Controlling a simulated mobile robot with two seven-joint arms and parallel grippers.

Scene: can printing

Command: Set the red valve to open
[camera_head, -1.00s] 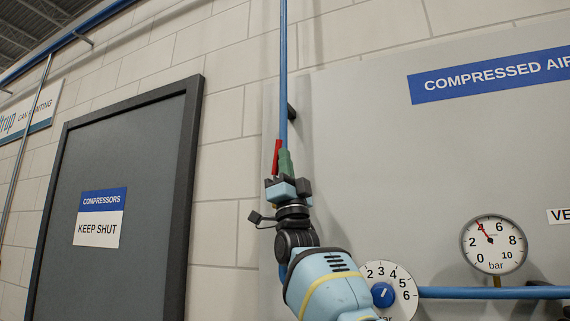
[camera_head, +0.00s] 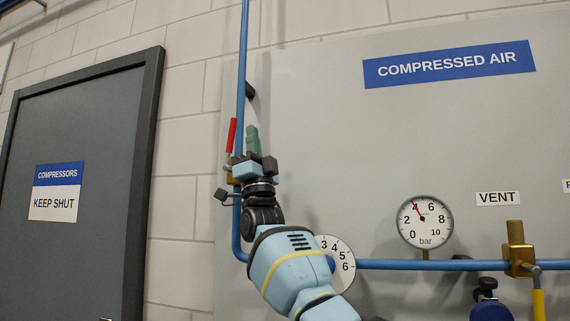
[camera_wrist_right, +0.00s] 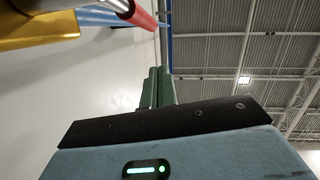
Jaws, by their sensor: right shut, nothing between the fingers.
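The red valve handle (camera_head: 231,135) stands nearly upright, roughly along the vertical blue pipe, above its brass body (camera_head: 234,172). My right gripper (camera_head: 252,140), with green fingers, is just right of the handle in the head view and points up. Its fingers are shut together with nothing between them, and a gap shows between them and the handle. In the wrist view the shut green fingers (camera_wrist_right: 158,88) are below the red handle (camera_wrist_right: 142,12) and the brass body (camera_wrist_right: 40,28), apart from both. My gripper hides part of the valve's surroundings. My left gripper is not in view.
The blue pipe (camera_head: 242,70) runs down the panel's left edge and bends right. A dial (camera_head: 341,262) is partly behind my arm. A pressure gauge (camera_head: 425,222) and a brass vent valve with a yellow handle (camera_head: 538,303) are at right. A grey door (camera_head: 75,250) is at left.

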